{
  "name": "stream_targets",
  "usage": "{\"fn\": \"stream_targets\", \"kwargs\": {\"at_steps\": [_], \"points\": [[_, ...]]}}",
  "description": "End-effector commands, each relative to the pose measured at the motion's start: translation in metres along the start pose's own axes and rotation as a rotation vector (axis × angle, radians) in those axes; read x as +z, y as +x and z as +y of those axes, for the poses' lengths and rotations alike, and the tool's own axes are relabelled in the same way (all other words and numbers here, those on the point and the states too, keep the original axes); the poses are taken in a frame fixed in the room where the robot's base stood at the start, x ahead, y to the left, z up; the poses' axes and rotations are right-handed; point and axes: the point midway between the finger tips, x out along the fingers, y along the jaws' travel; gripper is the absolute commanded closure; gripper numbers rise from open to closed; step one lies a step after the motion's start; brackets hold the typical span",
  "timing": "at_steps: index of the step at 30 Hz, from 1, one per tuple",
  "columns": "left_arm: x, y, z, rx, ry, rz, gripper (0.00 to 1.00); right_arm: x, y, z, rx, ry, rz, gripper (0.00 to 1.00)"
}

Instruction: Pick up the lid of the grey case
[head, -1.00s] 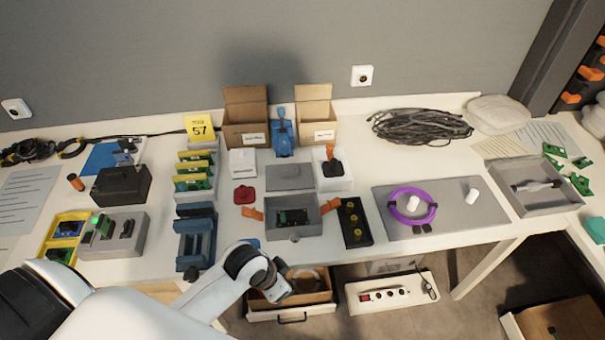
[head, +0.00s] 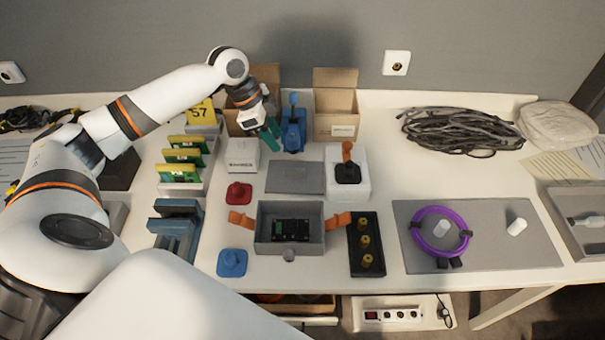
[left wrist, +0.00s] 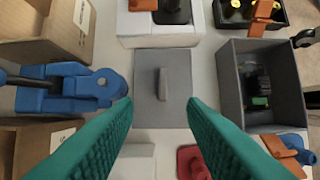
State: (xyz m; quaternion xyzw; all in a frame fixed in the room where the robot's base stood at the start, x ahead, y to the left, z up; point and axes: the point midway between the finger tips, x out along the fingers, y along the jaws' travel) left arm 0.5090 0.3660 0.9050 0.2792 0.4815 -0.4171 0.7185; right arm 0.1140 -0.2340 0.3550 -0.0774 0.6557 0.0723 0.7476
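The lid (head: 300,178) is a flat grey plate lying on the table behind the grey case (head: 264,238). A small upright handle stands at the middle of the lid (left wrist: 147,85) in the left wrist view. The case is open, with a dark circuit board inside and orange latches at both sides. My left gripper (head: 271,138) is open and empty, above the table at the lid's back left. In the left wrist view its teal fingers (left wrist: 160,108) are spread, with the lid and handle between and beyond their tips. My right gripper is out of view.
A blue clamp-like tool (head: 292,132) and open cartons (head: 335,120) stand behind the lid. A white block with a joystick (head: 347,190) is at its right, a white box (head: 243,155) at its left. A red piece (head: 238,192) lies in front left.

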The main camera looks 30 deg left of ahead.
Motion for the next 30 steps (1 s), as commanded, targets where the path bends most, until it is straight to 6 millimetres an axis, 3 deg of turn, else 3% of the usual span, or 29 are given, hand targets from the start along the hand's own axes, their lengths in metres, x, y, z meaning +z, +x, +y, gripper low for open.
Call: {"fn": "stream_targets", "kwargs": {"at_steps": [6, 9, 20, 25, 30], "points": [[0.0, 0.035, -0.001, -0.006, -0.002, -0.002, 0.62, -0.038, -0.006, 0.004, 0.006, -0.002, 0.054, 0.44], [0.001, 0.05, -0.001, -0.004, -0.001, -0.002, 0.62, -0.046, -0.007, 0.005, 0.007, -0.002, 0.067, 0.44], [0.0, 0.078, -0.002, -0.004, -0.002, 0.0, 0.62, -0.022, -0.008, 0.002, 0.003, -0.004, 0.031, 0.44], [0.001, 0.105, -0.003, -0.004, -0.002, -0.002, 0.62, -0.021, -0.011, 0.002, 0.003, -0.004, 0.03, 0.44], [0.0, 0.117, -0.002, -0.001, -0.001, 0.0, 0.62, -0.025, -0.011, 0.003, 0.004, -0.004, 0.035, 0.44]]}}
